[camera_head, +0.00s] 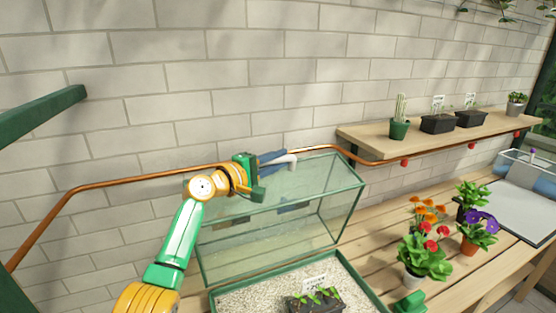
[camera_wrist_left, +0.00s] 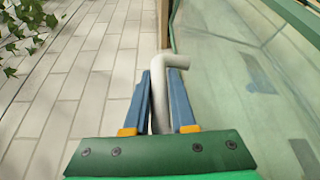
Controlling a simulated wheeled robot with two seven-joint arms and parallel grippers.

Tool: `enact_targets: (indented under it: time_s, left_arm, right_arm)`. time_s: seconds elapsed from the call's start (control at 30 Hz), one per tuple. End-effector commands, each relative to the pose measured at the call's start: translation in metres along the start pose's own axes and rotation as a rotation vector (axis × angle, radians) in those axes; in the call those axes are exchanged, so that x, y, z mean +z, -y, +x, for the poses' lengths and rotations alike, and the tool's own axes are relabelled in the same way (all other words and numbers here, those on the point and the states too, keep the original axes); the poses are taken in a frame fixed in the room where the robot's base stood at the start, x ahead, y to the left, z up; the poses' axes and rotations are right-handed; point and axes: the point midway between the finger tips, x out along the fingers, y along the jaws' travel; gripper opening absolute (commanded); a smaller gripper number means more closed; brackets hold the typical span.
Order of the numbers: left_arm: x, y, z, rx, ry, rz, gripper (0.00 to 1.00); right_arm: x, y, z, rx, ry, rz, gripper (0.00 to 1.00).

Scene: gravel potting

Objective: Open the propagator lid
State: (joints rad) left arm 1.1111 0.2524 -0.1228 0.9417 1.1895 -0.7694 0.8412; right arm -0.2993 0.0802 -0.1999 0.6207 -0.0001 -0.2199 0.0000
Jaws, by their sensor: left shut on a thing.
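The propagator has a clear glass lid (camera_head: 345,205) with a green frame, which stands raised and tilted over its base tray (camera_head: 368,289) in the head view. The tray holds pale gravel (camera_head: 250,297) and a black pot with seedlings (camera_head: 318,303). My left gripper (camera_head: 276,158) is at the top of the lid, shut on its pale bent handle (camera_head: 292,162). In the left wrist view the blue fingers (camera_wrist_left: 160,90) stand on both sides of the handle (camera_wrist_left: 170,62), with the glass to the right. My right gripper is not in view.
A copper pipe (camera_head: 110,180) runs along the brick wall behind the lid. A wooden shelf (camera_head: 440,140) at the right carries a cactus and black pots. Flowering plants (camera_head: 427,260) stand on the slatted bench (camera_head: 390,205) right of the propagator.

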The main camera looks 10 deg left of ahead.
Motion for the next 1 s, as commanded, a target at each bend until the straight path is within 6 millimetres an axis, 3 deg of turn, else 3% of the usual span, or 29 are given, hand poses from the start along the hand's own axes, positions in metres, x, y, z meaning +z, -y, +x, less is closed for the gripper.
enact_targets:
  time_s: [0.33,0.37,0.43,0.47,0.77,1.0]
  left_arm:
    - [0.000,0.001,0.000,-0.001,0.000,-0.001,0.00]
    - [0.000,0.001,0.000,-0.001,0.000,-0.001,0.32]
    - [0.000,0.001,0.000,-0.001,0.000,-0.001,0.51]
    - [0.000,0.001,0.000,-0.002,0.000,-0.001,0.53]
    - [0.000,0.002,-0.002,-0.001,0.000,-0.001,0.53]
    - [-0.001,0.004,-0.030,0.000,-0.001,0.003,0.53]
  right_arm:
    - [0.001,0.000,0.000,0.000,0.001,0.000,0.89]
    - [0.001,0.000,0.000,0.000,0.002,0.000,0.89]
    - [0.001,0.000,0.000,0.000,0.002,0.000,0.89]
    - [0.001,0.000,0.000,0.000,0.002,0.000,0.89]
    - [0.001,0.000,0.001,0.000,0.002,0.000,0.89]
    - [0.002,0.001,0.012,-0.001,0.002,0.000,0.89]
